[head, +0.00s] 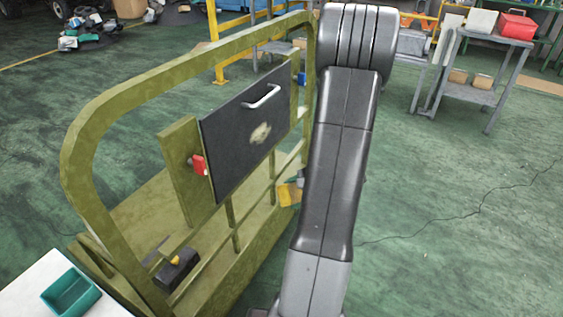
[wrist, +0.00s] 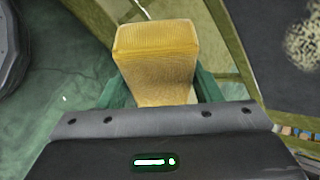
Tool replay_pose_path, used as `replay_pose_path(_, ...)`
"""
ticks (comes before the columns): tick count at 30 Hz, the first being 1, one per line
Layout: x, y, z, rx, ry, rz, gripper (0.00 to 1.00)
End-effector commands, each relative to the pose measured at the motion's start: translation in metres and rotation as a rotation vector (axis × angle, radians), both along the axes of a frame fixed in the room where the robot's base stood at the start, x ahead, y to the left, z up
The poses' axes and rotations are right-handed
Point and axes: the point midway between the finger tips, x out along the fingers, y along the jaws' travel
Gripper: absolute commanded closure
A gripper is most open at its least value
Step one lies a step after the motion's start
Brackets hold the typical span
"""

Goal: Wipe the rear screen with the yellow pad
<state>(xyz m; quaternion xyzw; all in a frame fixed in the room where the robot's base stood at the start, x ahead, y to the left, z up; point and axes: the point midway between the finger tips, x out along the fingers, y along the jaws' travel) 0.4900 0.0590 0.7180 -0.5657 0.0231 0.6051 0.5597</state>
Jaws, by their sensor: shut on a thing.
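The rear screen appears to be the dark panel (head: 225,150) with a white handle (head: 262,97), mounted on the olive frame. A pale smudge (head: 260,133) marks its middle. In the wrist view the panel (wrist: 262,50) is at the upper right, with the smudge (wrist: 304,45) at the edge. My gripper (wrist: 160,92), with green fingers, is shut on the yellow pad (wrist: 158,58). In the head view the pad (head: 288,195) shows just right of and below the panel, apart from it in the picture. My arm hides most of the gripper there.
The olive frame's curved tube (head: 82,135) arches around the panel. A red part (head: 199,164) sits at the panel's left edge. A dark tool (head: 176,270) lies on the frame's base. A teal bin (head: 71,291) is at lower left.

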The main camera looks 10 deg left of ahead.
Motion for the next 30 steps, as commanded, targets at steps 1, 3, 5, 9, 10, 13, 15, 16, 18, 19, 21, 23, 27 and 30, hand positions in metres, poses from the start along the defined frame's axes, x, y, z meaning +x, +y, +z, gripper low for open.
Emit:
replay_pose_path(1, 0.003, 0.008, 0.0, 0.076, -0.001, -0.041, 0.6)
replay_pose_path(3, 0.01, 0.021, 0.009, 0.187, -0.008, -0.096, 0.6)
replay_pose_path(5, 0.017, 0.031, 0.02, 0.273, -0.02, -0.144, 0.6)
replay_pose_path(9, 0.038, 0.045, 0.05, 0.428, -0.055, -0.245, 0.6)
replay_pose_path(10, 0.043, 0.047, 0.056, 0.452, -0.062, -0.264, 0.6)
replay_pose_path(13, 0.054, 0.049, 0.073, 0.51, -0.082, -0.313, 0.6)
replay_pose_path(15, 0.059, 0.049, 0.081, 0.532, -0.09, -0.333, 0.6)
replay_pose_path(16, 0.061, 0.05, 0.083, 0.537, -0.093, -0.339, 0.6)
replay_pose_path(18, 0.063, 0.053, 0.086, 0.544, -0.094, -0.347, 0.6)
replay_pose_path(19, 0.064, 0.054, 0.086, 0.545, -0.094, -0.346, 0.6)
replay_pose_path(21, 0.066, 0.06, 0.087, 0.543, -0.092, -0.345, 0.6)
replay_pose_path(23, 0.068, 0.065, 0.087, 0.543, -0.092, -0.345, 0.6)
replay_pose_path(27, 0.072, 0.08, 0.086, 0.542, -0.091, -0.344, 0.6)
replay_pose_path(30, 0.076, 0.089, 0.086, 0.543, -0.091, -0.346, 0.6)
